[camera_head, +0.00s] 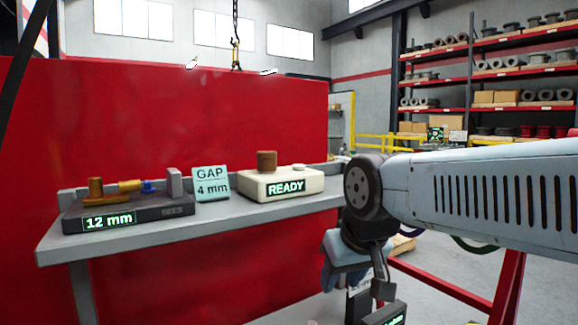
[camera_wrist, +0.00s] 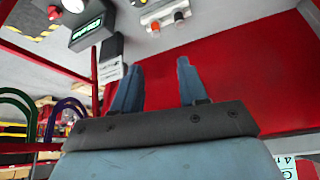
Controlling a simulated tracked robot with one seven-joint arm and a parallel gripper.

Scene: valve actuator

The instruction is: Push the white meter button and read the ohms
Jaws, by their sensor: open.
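A cream box (camera_head: 282,185) with a green READY display stands on the grey bench in the head view. A small white round button (camera_head: 299,167) and a brown knob (camera_head: 266,160) are on its top. A dark unit with a green display (camera_head: 385,316) shows partly at the bottom edge; it is also at upper left in the wrist view (camera_wrist: 90,32), its text too small to read. A white round part (camera_wrist: 74,5) is beyond it there. I cannot tell which is the meter. My gripper (camera_wrist: 158,64) is open and empty, its blue fingers apart, away from the cream box.
A dark fixture (camera_head: 128,212) reading 12 mm and a GAP 4 mm card (camera_head: 211,184) are left of the cream box. A red wall (camera_head: 190,110) stands behind the bench (camera_head: 200,222). A white tag (camera_wrist: 111,60) is near my left finger in the wrist view.

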